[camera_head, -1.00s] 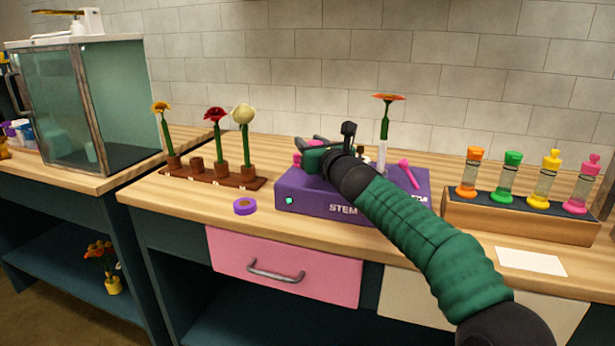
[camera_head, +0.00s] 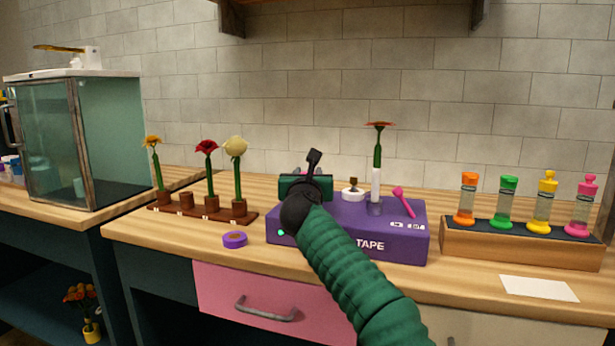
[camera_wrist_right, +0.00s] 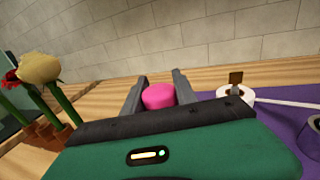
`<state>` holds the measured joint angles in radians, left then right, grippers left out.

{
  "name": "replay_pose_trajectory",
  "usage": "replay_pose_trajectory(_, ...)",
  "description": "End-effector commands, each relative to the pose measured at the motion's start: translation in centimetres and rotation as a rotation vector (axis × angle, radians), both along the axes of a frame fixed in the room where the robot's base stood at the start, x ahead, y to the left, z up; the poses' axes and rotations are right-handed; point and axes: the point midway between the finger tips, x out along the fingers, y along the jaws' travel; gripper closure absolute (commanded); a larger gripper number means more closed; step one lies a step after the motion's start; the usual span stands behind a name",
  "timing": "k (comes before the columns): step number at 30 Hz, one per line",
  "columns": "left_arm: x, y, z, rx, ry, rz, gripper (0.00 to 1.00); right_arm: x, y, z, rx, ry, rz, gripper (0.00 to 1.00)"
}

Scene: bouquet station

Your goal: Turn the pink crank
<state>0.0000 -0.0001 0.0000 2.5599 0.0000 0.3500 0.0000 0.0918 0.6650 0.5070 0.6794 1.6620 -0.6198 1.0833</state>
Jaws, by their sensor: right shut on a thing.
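The purple stem tape machine (camera_head: 340,245) stands on the wooden counter. A pink knob, apparently the crank's handle, sits at its left end; in the right wrist view the pink knob (camera_wrist_right: 158,96) lies between my two grey fingers. My right gripper (camera_head: 306,184) is over the machine's left part, shut on this knob. Its green body hides nearly all of the knob and any crank arm in the head view. A pink lever (camera_head: 402,200) leans up at the machine's right. A flower in a white-wrapped stem (camera_head: 376,180) stands upright in the machine. My left gripper is not in view.
A white tape roll (camera_head: 352,194) sits behind the gripper's right side. A purple ring (camera_head: 235,240) lies left of the machine. A brown rack (camera_head: 235,219) with flowers stands at left, a wooden stand (camera_head: 500,250) of colored bottles at right. A white card (camera_head: 540,288) lies at front right.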

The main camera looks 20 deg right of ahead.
Motion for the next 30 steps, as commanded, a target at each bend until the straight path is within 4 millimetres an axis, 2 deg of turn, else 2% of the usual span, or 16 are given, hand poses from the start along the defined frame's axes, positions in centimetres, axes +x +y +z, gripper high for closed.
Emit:
replay_pose_trajectory(7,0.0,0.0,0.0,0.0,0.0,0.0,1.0,0.0,0.0,0.0,-0.002,0.0,0.001,1.0)
replay_pose_trajectory(8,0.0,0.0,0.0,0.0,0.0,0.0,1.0,0.0,0.0,0.0,-0.002,0.001,0.001,0.63)
replay_pose_trajectory(12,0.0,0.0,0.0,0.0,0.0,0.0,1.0,0.0,0.0,0.0,-0.001,0.0,0.001,0.45)
replay_pose_trajectory(23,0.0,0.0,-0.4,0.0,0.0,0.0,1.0,-0.4,0.1,-0.1,-0.001,-0.001,0.002,0.45)
replay_pose_trajectory(26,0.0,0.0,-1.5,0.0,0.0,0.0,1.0,-1.7,0.6,-0.3,-0.003,-0.002,0.002,0.45)
replay_pose_trajectory(30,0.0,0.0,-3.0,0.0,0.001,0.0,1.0,-5.1,1.7,-0.3,-0.005,-0.002,0.002,0.45)
